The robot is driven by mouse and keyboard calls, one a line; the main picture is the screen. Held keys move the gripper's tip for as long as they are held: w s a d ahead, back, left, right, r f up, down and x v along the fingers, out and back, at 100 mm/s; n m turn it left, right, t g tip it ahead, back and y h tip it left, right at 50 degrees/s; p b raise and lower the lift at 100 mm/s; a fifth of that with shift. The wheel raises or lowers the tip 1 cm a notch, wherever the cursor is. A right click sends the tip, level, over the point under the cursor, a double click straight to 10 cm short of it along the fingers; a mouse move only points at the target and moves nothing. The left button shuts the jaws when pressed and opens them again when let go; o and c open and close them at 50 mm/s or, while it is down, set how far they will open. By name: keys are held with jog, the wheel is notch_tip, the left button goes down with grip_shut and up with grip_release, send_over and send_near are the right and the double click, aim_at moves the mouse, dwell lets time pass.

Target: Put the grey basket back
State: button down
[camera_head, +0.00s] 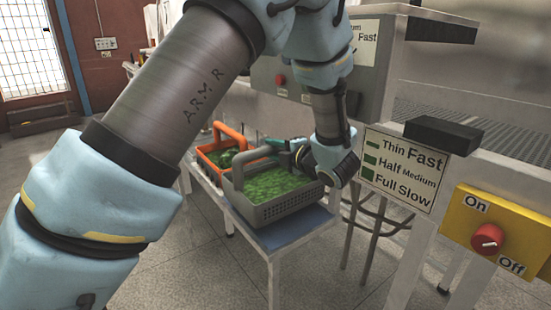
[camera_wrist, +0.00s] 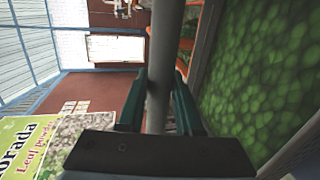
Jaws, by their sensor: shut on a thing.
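The grey basket (camera_head: 285,208) is full of green leaves (camera_head: 268,184) and sits on, or just over, a small blue-topped table (camera_head: 300,228). Its grey handle rises at the left of the basket. My gripper (camera_head: 284,145) is at the handle's upper right end in the head view. In the wrist view its green fingers (camera_wrist: 160,103) close on either side of the grey handle bar (camera_wrist: 161,60), and the leaves (camera_wrist: 255,75) fill the right side. Whether the basket's base touches the table is hard to tell.
An orange basket (camera_head: 206,150) with leaves stands just behind the grey one. A machine with a speed sign (camera_head: 403,168) and a yellow on/off box (camera_head: 490,232) with a red knob stands at the right. Open floor (camera_head: 215,265) lies in front of the table.

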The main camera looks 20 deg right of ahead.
jog(key=shift+d+r, duration=0.1)
jog(key=shift+d, duration=0.2)
jog(key=shift+w+f, duration=0.1)
jog(key=shift+f, duration=0.15)
notch_tip(320, 180, down, 3)
jog(key=shift+f+p, duration=0.1)
jog(key=shift+p, duration=0.7)
jog(key=shift+f, duration=0.15)
jog(key=c, duration=0.6)
grip_release()
